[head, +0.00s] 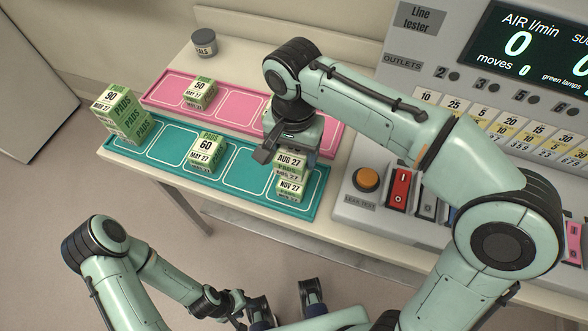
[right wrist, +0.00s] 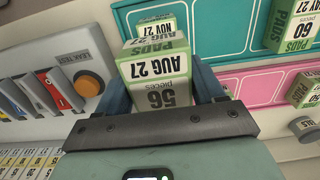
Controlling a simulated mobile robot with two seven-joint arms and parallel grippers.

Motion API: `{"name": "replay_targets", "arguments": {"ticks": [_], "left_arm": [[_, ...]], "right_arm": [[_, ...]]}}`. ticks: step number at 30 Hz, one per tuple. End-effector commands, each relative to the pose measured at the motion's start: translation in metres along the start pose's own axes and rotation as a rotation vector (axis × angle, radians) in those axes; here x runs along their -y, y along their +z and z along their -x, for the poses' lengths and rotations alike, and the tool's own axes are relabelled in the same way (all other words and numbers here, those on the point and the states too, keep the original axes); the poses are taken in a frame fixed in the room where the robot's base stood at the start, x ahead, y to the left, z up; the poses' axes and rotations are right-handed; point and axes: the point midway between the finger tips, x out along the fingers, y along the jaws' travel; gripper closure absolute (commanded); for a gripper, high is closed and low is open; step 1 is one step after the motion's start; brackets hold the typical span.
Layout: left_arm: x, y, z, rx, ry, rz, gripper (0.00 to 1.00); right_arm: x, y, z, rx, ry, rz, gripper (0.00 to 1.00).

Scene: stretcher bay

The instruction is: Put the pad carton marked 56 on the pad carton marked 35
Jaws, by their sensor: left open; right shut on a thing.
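My right gripper (head: 285,150) is shut on the green and white pad carton marked 56 (right wrist: 168,92), which reads AUG 27. In the head view this carton (head: 290,162) is at the right end of the teal tray (head: 240,182), directly over another pad carton (head: 290,189) reading NOV 27. The lower carton (right wrist: 155,20) also shows beyond the held one in the right wrist view. Its number is hidden, and I cannot tell whether the two touch. My left gripper (head: 286,303) is open and empty at the bottom of the head view, away from the table.
A carton marked 60 (head: 206,152) stands mid-tray. Stacked cartons, the top marked 90 (head: 124,112), stand at the left end. A carton marked 50 (head: 199,92) is on the pink tray (head: 235,118). A grey jar (head: 204,43) stands behind. The tester (head: 420,75) is close on the right.

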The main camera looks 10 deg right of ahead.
Motion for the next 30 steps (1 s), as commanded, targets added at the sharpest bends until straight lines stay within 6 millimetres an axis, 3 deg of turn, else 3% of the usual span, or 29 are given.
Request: {"name": "replay_targets", "arguments": {"ticks": [13,27,28,30], "left_arm": [[0.004,0.001,-0.011,0.004,-0.001,0.001,0.57],[0.005,0.002,-0.014,0.005,-0.002,0.002,0.57],[0.005,0.002,-0.014,0.005,-0.002,0.002,0.57],[0.005,0.002,-0.013,0.005,-0.002,0.001,0.57]], "right_arm": [[0.0,0.0,-0.054,0.0,0.001,-0.001,0.69],[0.0,0.0,-0.063,-0.001,-0.001,0.0,0.69],[0.0,0.0,-0.063,0.0,-0.001,0.0,0.25],[0.0,0.0,-0.062,0.0,-0.001,0.0,0.06]]}}
